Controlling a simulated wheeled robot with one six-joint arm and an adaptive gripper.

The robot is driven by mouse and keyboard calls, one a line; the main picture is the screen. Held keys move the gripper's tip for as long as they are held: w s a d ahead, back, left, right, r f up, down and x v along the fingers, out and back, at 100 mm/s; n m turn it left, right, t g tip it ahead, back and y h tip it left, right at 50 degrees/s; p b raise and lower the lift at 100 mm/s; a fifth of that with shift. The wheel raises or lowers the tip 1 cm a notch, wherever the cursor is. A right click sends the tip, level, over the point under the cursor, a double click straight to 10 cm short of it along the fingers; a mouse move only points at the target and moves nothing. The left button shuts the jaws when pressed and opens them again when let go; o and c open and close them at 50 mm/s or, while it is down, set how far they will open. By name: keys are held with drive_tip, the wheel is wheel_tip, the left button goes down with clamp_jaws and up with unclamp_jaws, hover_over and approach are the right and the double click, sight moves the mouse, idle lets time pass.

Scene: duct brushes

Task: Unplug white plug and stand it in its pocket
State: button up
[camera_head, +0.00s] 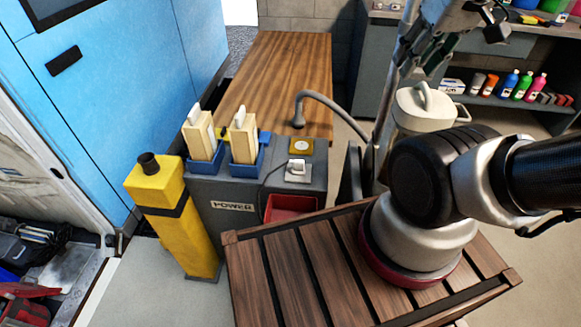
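The white plug (297,166) sits on a pale square outlet on top of the grey box marked POWER (233,205). It appears seated there, and a thin dark cord runs from it to the left. A red open pocket (291,208) is on the front of the box, below the plug; it looks empty, though its floor is partly hidden. My gripper (428,48) seems to be the grey metal linkage at the upper right, well away from the plug. Its fingertips are not clear, so I cannot tell whether it is open or shut.
Two cream blocks (243,140) stand in blue holders (247,165) left of the plug. A yellow outlet (301,146) is just behind it. A yellow post (180,225) stands left; a wooden bench (270,75) and grey curved hose (325,98) are behind. A white jug (422,108) is right.

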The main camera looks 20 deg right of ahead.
drive_tip(key=shift+o, duration=0.3)
drive_tip(key=o, duration=0.3)
drive_tip(key=shift+w, duration=0.1)
drive_tip(key=shift+o, duration=0.6)
drive_tip(key=w+a+f+n+g, duration=0.1)
drive_tip(key=w+a+f+n, duration=0.1)
drive_tip(key=w, duration=0.6)
wheel_tip(320, 180, down, 3)
drive_tip(key=shift+w+a+r+n, duration=0.15)
drive_tip(key=shift+w+a+n, duration=0.25)
drive_tip(key=shift+n, duration=0.4)
drive_tip(key=n+g, duration=0.3)
drive_tip(key=n, duration=0.7)
hover_over(299, 160)
wheel_tip(299, 160, down, 29)
drive_tip(key=shift+r, duration=0.15)
drive_tip(key=shift+a+f, duration=0.1)
drive_tip(key=shift+f, duration=0.2)
